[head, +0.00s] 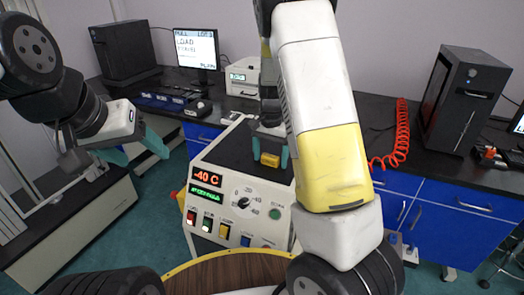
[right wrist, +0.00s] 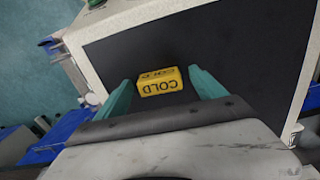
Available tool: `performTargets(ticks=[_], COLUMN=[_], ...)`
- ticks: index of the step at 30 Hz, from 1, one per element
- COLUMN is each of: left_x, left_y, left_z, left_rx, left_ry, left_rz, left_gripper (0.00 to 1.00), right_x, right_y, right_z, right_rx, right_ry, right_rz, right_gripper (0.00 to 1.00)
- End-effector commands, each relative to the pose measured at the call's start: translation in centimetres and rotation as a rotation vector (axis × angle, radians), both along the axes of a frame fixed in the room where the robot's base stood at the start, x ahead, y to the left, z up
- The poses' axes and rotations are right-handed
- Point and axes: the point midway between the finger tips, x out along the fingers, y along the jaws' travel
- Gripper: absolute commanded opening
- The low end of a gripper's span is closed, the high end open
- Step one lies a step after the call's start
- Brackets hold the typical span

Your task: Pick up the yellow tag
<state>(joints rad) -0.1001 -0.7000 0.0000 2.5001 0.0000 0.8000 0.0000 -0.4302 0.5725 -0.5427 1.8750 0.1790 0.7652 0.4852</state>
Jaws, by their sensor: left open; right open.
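The yellow tag (right wrist: 160,84) is a small block with "COLD" printed on it. In the right wrist view it lies between the two teal fingers of my right gripper (right wrist: 165,88), with a gap visible toward the right finger. The right gripper is open. In the head view the yellow tag (head: 270,160) shows at the right gripper (head: 271,150), over the dark top of the machine (head: 232,150). Whether the tag rests on that top is hard to tell. My left gripper (head: 140,148) is open and empty at the left, away from the tag.
The machine's front panel (head: 235,208) has a "-40 C" display, a dial and several coloured switches. Behind it a dark bench holds a monitor (head: 196,48), a white instrument (head: 243,76) and a black tower (head: 465,100). A red coiled hose (head: 401,135) hangs at the right.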

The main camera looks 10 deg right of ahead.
Motion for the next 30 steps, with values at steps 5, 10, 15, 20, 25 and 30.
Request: performTargets(ticks=[5, 10, 15, 20, 25, 30], left_x=[0.0, 0.0, 0.0, 0.0, 0.0, 0.0], left_y=[0.0, 0.0, 0.0, 0.0, 0.0, 0.0], left_z=[0.0, 0.0, 0.0, 0.0, 0.0, 0.0], left_rx=[0.0, 0.0, 0.0, 0.0, 0.0, 0.0], left_ry=[0.0, 0.0, 0.0, 0.0, 0.0, 0.0], left_rz=[0.0, 0.0, 0.0, 0.0, 0.0, 0.0], left_gripper=[0.66, 0.66, 0.66, 0.66, 0.66, 0.66], right_x=[0.0, 0.0, 0.0, 0.0, 0.1, 0.1], right_y=[0.0, 0.0, 0.0, 0.0, 0.0, 0.0], right_z=[0.0, 0.0, 0.0, 0.0, 0.3, 1.7], right_rx=[0.0, 0.0, 0.0, 0.0, 0.001, 0.001], right_ry=[-0.001, -0.001, -0.001, -0.001, -0.002, -0.004], right_rz=[0.0, 0.0, 0.0, 0.0, 0.001, 0.001], right_gripper=[0.8, 0.51, 0.17, 0.15, 0.15, 0.15])
